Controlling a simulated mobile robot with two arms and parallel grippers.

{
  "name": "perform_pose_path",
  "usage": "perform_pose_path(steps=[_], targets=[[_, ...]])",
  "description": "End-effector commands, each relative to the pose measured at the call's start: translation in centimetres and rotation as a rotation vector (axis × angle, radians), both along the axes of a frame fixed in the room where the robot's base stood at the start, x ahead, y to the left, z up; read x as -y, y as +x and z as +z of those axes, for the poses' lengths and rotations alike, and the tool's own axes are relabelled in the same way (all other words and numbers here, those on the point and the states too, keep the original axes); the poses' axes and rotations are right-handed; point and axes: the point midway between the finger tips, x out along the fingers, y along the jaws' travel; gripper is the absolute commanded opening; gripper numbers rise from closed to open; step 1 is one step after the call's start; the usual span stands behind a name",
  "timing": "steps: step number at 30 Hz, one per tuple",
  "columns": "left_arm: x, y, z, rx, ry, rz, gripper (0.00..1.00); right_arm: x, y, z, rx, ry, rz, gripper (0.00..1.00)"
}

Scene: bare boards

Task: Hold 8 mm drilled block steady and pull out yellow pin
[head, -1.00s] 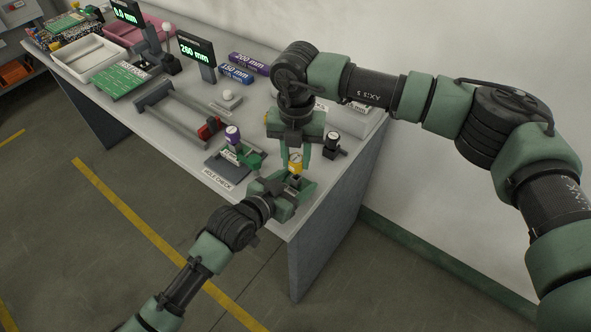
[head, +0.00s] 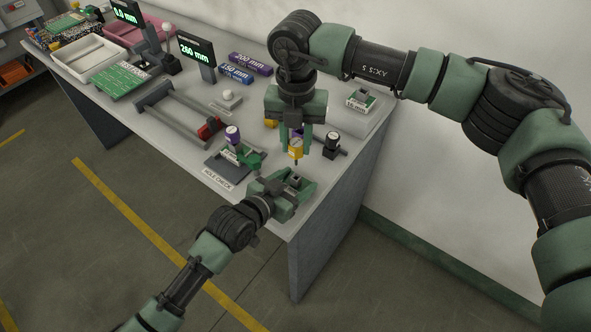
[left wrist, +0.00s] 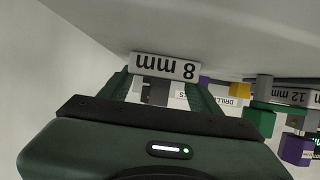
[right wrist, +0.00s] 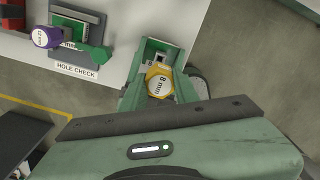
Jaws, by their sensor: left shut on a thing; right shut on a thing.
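The yellow pin (head: 295,149), its cap marked 8 mm, is between the fingers of my right gripper (head: 296,140), which is shut on it. Its dark lower tip shows above the drilled block (head: 295,181), apparently clear of it. My left gripper (head: 291,193) is shut on the block at the table's front edge. In the left wrist view the block's 8 mm label (left wrist: 165,67) shows between the fingers. In the right wrist view the yellow cap (right wrist: 160,84) hides part of the block below.
A hole check stand (head: 220,166) with a purple-capped pin (head: 232,134) and a green part is to the left. A black knobbed piece (head: 331,144) stands close on the right. A labelled white block (head: 361,99) lies farther back.

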Motion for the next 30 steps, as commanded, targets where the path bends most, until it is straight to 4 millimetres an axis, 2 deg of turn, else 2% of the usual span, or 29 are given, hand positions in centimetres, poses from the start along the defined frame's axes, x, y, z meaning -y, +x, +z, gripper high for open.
perform_pose_path(steps=[2, 3, 5, 6, 17, 23, 30], targets=[[0.0, 0.0, 0.0, 0.000, 0.000, 0.000, 0.00, 0.0, 0.0, 0.0, 0.000, 0.000, 0.000, 0.00], [0.0, 0.0, 0.0, 0.000, 0.000, 0.000, 0.69, 0.0, 0.0, 0.0, 0.000, 0.000, 0.000, 0.00], [0.0, 0.0, 0.0, 0.000, 0.000, 0.000, 0.85, 0.0, 0.0, 0.0, 0.000, 0.000, 0.000, 0.00], [0.0, 0.0, 0.0, 0.000, 0.000, 0.000, 0.88, 0.0, 0.0, 0.0, 0.000, 0.000, 0.000, 0.00], [-0.2, -0.3, 0.1, 0.000, 0.000, 0.000, 0.88, 0.0, 0.0, 0.0, 0.000, 0.000, 0.000, 0.00], [-1.9, -2.6, 1.2, 0.001, 0.001, 0.000, 0.88, 0.0, 0.0, 0.0, 0.000, 0.000, 0.000, 0.00], [-4.7, -6.4, 3.1, -0.001, 0.002, 0.000, 0.88, 0.0, 0.0, 0.0, 0.000, 0.001, 0.000, 0.00]])
